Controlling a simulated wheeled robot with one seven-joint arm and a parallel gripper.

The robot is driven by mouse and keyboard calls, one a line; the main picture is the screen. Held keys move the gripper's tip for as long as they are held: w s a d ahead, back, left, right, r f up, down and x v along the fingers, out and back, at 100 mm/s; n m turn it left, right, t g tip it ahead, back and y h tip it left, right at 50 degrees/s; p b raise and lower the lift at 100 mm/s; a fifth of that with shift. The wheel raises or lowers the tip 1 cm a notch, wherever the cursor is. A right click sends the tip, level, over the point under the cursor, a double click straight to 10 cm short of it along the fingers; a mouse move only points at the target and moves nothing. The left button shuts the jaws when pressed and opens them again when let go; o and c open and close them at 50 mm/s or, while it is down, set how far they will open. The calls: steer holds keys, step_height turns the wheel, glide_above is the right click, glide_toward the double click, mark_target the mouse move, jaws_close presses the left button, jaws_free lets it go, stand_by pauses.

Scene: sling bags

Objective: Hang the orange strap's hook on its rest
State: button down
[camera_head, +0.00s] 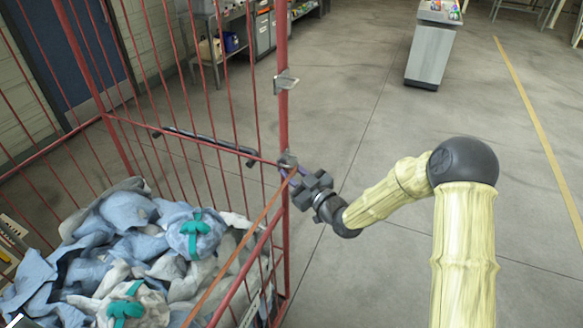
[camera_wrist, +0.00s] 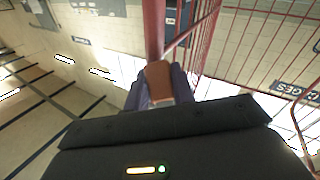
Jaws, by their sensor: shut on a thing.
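The orange strap (camera_head: 237,247) runs taut and slanting across the red cage trolley, from the lower left up to the trolley's near right corner post (camera_head: 283,120). My gripper (camera_head: 291,173) is at that post, with its fingers shut on the strap's upper end. In the wrist view the orange-brown strap end (camera_wrist: 158,78) sits between my two purple fingers, with the red post right behind it. The hook itself is hard to make out. A small grey metal bracket (camera_head: 287,160) is on the post at my fingertips; I cannot tell whether the hook touches it.
Another metal bracket (camera_head: 286,80) is higher on the same post. The cage trolley holds a heap of blue and white cloth (camera_head: 150,245) with teal ties. A black bar (camera_head: 205,143) lies beyond its bars. A grey bin (camera_head: 430,55) stands at the back; the floor to the right is clear.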

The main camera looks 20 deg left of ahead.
steer(key=shift+w+a+r+p, duration=0.1)
steer(key=shift+w+r+p, duration=0.1)
steer(key=shift+r, duration=0.45)
steer(key=shift+w+a+r+p, duration=0.1)
steer(key=shift+r+p, duration=0.05)
steer(key=shift+r, duration=0.45)
steer(key=shift+s+d+f+b, duration=0.1)
steer(key=shift+d+f+b, duration=0.1)
steer(key=shift+f+b, duration=0.1)
steer(key=shift+s+d+f, duration=0.2)
steer(key=shift+d+f, duration=0.1)
steer(key=shift+d, duration=0.1)
steer(key=s+d+f+b, duration=0.3)
steer(key=d+b, duration=0.1)
steer(key=d, duration=0.1)
steer(key=shift+d, duration=0.3)
steer(key=shift+w, duration=0.1)
stand_by(0.4)
